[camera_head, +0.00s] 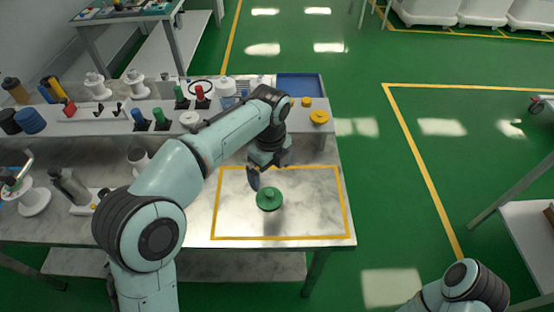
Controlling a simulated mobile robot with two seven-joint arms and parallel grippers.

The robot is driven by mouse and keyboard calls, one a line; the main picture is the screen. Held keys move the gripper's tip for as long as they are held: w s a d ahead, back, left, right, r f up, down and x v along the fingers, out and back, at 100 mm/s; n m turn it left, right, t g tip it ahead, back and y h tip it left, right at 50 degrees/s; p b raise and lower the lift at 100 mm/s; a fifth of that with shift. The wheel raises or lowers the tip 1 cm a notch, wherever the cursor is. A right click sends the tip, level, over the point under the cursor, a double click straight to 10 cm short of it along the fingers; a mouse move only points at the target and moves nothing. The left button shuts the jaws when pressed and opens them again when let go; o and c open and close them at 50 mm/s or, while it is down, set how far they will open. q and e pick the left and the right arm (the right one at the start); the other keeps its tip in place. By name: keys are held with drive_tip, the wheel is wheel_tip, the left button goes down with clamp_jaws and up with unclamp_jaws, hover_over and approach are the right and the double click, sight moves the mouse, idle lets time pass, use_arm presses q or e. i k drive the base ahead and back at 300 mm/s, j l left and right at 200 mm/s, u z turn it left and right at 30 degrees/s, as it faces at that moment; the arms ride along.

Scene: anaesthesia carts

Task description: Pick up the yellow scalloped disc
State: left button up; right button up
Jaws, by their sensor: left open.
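The yellow scalloped disc (319,117) lies near the right end of the raised grey shelf at the back of the table. My left gripper (266,172) points down over the marble table top, in front of the shelf and to the lower left of the disc. It is open and apart from the disc, with nothing seen between its fingers. My right arm shows only in part at the lower right corner, and its gripper is out of view.
A green knobbed disc (269,200) lies just below my left gripper, inside a yellow taped rectangle (348,206). Smaller yellow pieces (306,102) sit beside the scalloped disc. A blue tray (300,83) is behind them. Spools and coloured pegs crowd the shelf's left.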

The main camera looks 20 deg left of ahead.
sight(319, 117)
drive_tip(key=k+l, duration=0.1)
drive_tip(key=l, duration=0.25)
drive_tip(key=k+l, duration=0.15)
drive_tip(key=l, duration=0.15)
drive_tip(key=k+l, duration=0.1)
drive_tip(key=l, duration=0.25)
drive_tip(key=k+l, duration=0.15)
drive_tip(key=l, duration=0.2)
